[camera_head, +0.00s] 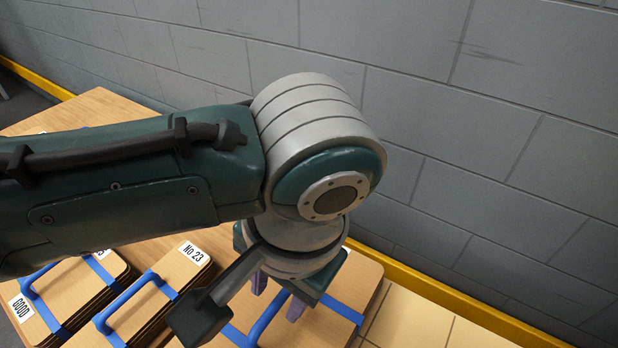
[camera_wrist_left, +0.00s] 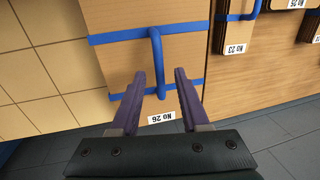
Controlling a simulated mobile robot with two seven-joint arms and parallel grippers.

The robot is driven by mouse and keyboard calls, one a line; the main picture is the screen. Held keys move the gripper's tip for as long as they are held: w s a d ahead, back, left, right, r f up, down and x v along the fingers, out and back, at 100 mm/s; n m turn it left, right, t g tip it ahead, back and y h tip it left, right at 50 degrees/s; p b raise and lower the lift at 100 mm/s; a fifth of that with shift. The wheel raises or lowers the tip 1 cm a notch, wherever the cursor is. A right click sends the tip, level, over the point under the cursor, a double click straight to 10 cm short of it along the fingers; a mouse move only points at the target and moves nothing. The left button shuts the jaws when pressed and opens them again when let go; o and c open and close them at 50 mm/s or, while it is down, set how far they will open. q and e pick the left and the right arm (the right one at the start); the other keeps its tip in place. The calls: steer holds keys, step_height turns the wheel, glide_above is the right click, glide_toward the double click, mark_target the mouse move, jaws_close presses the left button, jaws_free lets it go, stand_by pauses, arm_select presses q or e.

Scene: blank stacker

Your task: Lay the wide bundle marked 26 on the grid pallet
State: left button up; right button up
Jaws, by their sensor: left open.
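The wide bundle marked No 26 (camera_wrist_left: 125,65) is a light wood stack with blue straps and a blue handle (camera_wrist_left: 155,50). In the head view the bundle (camera_head: 352,284) is partly hidden behind my left arm. My left gripper (camera_wrist_left: 160,73) is open, its purple fingers on either side of the handle. It also shows low in the head view (camera_head: 277,297). The grid pallet (camera_wrist_left: 38,62) is a tan, grid-lined surface left of the bundle; it shows at lower right in the head view (camera_head: 412,322). What lies under the bundle is hidden. My right gripper is out of view.
The bundle marked No 23 (camera_head: 180,268) and another strapped bundle (camera_head: 75,290) by a GOOD label stand on the wooden table (camera_head: 95,108). A grey block wall (camera_head: 470,110) with a yellow strip at its foot runs behind.

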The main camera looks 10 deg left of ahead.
mark_target(293, 328)
arm_select(q)
step_height(293, 328, up, 8)
steer(key=d+p, duration=0.2)
steer(key=p, duration=0.1)
steer(key=s+d+h, duration=0.2)
steer(key=s+h, duration=0.2)
steer(key=s, duration=0.2)
steer(key=s+a+n+t+y, duration=0.1)
steer(key=s+a, duration=0.2)
steer(key=a, duration=0.4)
steer(key=s+a+r+n+t, duration=0.1)
steer(key=s+a, duration=0.2)
steer(key=a, duration=0.4)
steer(key=shift+r+t+y, duration=0.25)
steer(key=shift+t+y, duration=0.15)
